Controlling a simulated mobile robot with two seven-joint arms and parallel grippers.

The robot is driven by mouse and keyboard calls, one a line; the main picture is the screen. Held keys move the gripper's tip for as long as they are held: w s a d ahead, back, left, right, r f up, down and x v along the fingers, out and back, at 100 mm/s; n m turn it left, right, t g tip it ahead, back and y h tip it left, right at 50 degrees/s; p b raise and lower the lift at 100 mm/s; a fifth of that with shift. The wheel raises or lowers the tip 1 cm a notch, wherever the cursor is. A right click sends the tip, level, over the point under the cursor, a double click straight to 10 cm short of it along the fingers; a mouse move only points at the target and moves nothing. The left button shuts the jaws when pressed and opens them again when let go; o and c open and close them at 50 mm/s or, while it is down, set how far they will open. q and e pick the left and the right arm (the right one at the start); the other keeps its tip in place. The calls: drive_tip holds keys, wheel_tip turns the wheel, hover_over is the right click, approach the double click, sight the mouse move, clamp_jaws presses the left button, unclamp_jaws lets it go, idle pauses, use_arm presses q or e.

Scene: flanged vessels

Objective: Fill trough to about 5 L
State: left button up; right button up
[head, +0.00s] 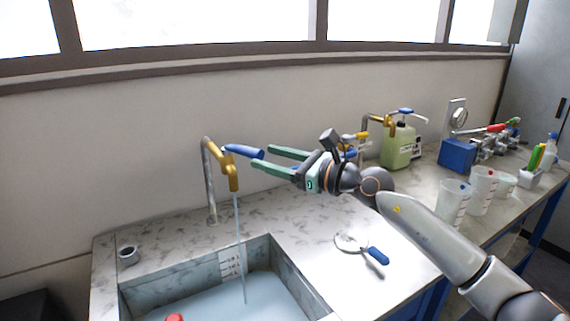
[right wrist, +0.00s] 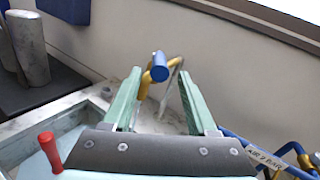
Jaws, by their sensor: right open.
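A brass tap (head: 233,172) on a grey pipe stands at the back of the trough (head: 108,290). Its blue lever (head: 243,151) points right, toward my right gripper. A thin stream of water (head: 240,235) runs from the tap into the trough. Pale blue water (head: 262,295) covers the trough floor, below a marked scale (head: 230,263) on the back wall. My right gripper (head: 262,157) is open, its green fingertips near the lever's end. In the right wrist view the lever's blue end (right wrist: 159,68) shows between the fingertips, not gripped. My left gripper is not in view.
A strainer with a blue handle (head: 377,256) lies on the counter right of the trough. A small grey cup (head: 129,255) stands left. A red knob (right wrist: 47,140) rises at the trough. A green canister (head: 397,150), another tap and measuring cups (head: 453,200) stand farther right.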

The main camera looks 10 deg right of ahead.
drive_tip(key=shift+v, duration=1.65)
idle(6.3)
